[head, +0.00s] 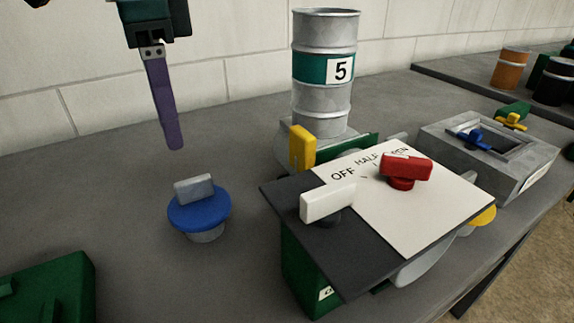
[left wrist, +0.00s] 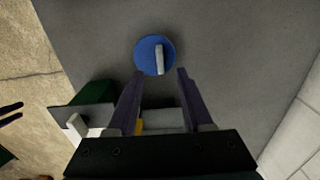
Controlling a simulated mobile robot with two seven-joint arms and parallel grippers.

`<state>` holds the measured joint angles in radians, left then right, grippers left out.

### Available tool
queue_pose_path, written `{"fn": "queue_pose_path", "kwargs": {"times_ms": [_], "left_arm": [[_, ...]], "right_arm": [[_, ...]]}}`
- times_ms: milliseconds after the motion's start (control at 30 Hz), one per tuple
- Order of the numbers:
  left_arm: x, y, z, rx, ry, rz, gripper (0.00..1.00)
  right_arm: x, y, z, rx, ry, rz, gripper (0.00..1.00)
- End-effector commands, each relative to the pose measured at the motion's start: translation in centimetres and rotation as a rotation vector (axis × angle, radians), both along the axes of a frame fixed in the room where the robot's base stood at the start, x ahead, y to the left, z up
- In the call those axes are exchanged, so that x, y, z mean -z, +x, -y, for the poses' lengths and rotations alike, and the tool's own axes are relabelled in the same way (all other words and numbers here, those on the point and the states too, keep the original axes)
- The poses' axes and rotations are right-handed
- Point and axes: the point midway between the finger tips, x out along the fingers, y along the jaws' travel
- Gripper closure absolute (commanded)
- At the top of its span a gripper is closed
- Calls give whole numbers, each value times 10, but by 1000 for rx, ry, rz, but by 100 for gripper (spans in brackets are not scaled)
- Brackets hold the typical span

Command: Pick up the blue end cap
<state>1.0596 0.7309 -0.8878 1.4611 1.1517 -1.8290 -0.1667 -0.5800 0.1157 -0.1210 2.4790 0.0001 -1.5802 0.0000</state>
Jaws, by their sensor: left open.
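The blue end cap (head: 199,212) is a round blue disc with a grey upright bar handle on top and a short grey plug below. It stands on the grey bench, left of the valve box. My left gripper (head: 174,147) is above and behind it, fingers pointing down; one purple finger covers the other in the head view. In the left wrist view the left gripper (left wrist: 159,73) has its fingers apart, with the blue end cap (left wrist: 149,56) just beyond the tips and not touched. Dark prongs (left wrist: 11,108) at that view's left edge may be my right gripper.
Right of the cap stands a green box with a dark and white panel (head: 345,205) carrying white and red handles. A grey drum marked 5 (head: 324,100) is behind it. A green block (head: 55,290) lies front left. A grey box (head: 500,150) stands right. Bench around the cap is clear.

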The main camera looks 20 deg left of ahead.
Motion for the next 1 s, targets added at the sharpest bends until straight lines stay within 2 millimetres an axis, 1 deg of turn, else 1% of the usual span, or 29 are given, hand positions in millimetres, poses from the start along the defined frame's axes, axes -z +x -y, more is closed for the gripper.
{"fn": "queue_pose_path", "kwargs": {"times_ms": [33, 100, 367, 500, 600, 700, 900, 933, 1000], "left_arm": [[9, -1, -1, -1, 2, -5, 49], [20, -1, 0, -1, 3, -4, 49], [46, 0, 1, 0, 1, -2, 49], [69, 3, 3, 1, 2, -2, 49], [83, 3, 3, 0, 2, -2, 49], [89, 3, 3, 1, 2, -1, 49], [89, 3, 3, 2, 2, 1, 49], [89, 3, 3, 2, 2, 1, 50], [89, 3, 3, 2, 2, 1, 58]], "right_arm": [[1, 0, 0, 0, -1, 1, 50], [1, 0, 0, 0, -1, 1, 50], [3, 0, 1, -1, -4, 3, 50], [5, 0, 2, -2, -7, 2, 50], [7, 0, 2, -4, -8, 2, 50], [7, 0, 2, -4, -8, 2, 50], [7, 0, 2, -4, -8, 2, 50], [7, 0, 2, -4, -8, 2, 50], [7, 0, 2, -4, -8, 2, 50]]}}
